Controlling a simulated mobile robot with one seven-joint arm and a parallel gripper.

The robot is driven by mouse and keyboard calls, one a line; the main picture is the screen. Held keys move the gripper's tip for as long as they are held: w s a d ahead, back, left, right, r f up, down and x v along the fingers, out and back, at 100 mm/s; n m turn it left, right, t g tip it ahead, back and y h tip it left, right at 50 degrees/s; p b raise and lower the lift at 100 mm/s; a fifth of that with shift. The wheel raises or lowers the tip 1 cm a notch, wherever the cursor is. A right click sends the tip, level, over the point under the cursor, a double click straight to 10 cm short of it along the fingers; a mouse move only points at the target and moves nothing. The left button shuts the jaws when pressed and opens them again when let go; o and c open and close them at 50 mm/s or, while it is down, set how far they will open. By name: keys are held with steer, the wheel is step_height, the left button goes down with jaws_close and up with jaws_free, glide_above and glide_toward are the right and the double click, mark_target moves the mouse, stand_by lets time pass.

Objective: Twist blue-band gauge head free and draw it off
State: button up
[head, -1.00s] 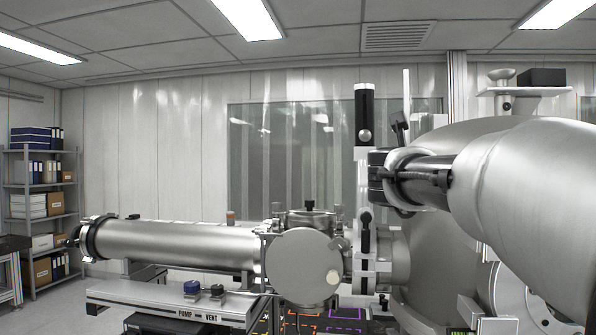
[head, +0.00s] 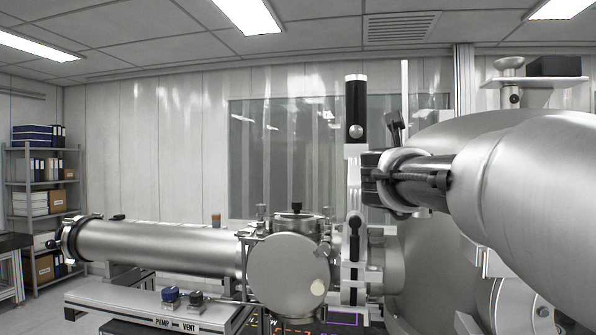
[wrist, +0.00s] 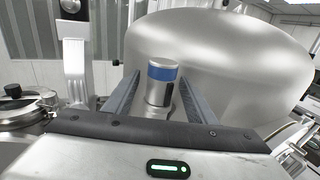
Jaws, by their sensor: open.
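The gauge head (wrist: 158,87) shows in the wrist view as a short, upright silver cylinder with a blue band (wrist: 163,73) around its upper part. It stands between the two fingers of my gripper (wrist: 158,78). The fingers are open, one on each side, and a gap shows on its left. On its right the finger looks close, and I cannot tell whether it touches. The lower end of the gauge head is hidden behind the gripper body. I cannot make out the gauge head or the fingers in the head view.
A large silver vessel (wrist: 225,55) rises close behind the gauge head in the wrist view. A pale upright bracket (wrist: 75,72) stands to the left. In the head view, a long steel tube (head: 160,247) joins a round flanged chamber (head: 288,275), above a bench with pump and vent knobs (head: 170,295).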

jaws_close()
stand_by(0.4)
steer(key=shift+a+f+m+g+h, duration=0.1)
steer(key=shift+m+g+h, duration=0.9)
steer(key=shift+g+h, duration=0.15)
steer(key=shift+r, duration=0.3)
jaws_free()
